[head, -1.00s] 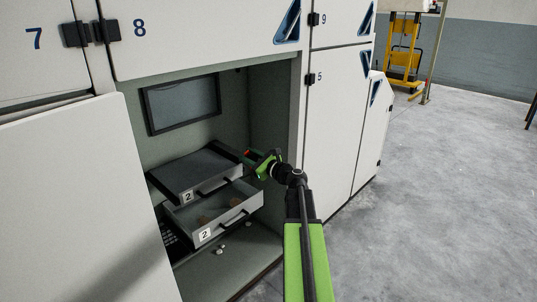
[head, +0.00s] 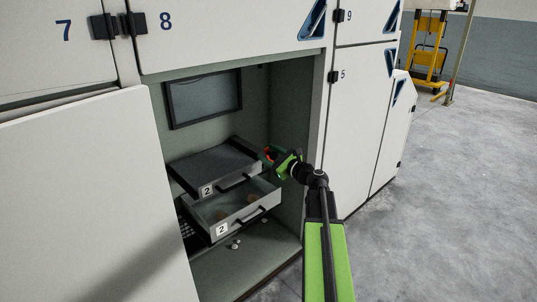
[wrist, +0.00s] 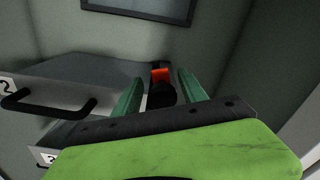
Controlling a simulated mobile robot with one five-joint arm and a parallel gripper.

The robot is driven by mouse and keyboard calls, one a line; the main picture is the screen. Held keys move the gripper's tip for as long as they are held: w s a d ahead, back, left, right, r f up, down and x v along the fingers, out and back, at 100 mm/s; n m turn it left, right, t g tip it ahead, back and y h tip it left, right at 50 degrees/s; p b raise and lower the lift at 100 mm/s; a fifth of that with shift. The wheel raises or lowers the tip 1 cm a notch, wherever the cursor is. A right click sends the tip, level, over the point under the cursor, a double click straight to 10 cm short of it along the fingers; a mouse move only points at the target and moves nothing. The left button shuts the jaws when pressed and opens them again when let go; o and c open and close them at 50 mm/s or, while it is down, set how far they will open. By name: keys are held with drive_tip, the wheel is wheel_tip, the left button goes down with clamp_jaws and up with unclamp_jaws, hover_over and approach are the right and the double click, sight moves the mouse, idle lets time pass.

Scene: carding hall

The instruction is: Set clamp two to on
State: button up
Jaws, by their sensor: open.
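A small black piece with an orange-red part (wrist: 161,75), perhaps the clamp, stands at the right of the upper grey drawer unit. In the head view its red part (head: 267,153) shows just beyond my gripper (head: 273,157). In the wrist view my gripper (wrist: 160,88) is open, its two green fingers on either side of the black piece, with gaps visible. I cannot tell whether they touch it. No clamp number is readable on it, and its on or off setting cannot be told. The upper drawer unit (head: 212,165) bears a label 2.
A lower drawer (head: 262,190), also labelled 2, is pulled out with brownish things inside. Small white bits (head: 235,243) lie on the recess floor. A dark screen (head: 204,98) hangs on the back wall. The recess side wall (head: 296,110) is close on the right.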

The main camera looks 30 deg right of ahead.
drive_tip(key=s+d, duration=0.2)
drive_tip(key=s, duration=1.4)
drive_tip(key=shift+s+d, duration=0.4)
drive_tip(key=shift+c, duration=0.3)
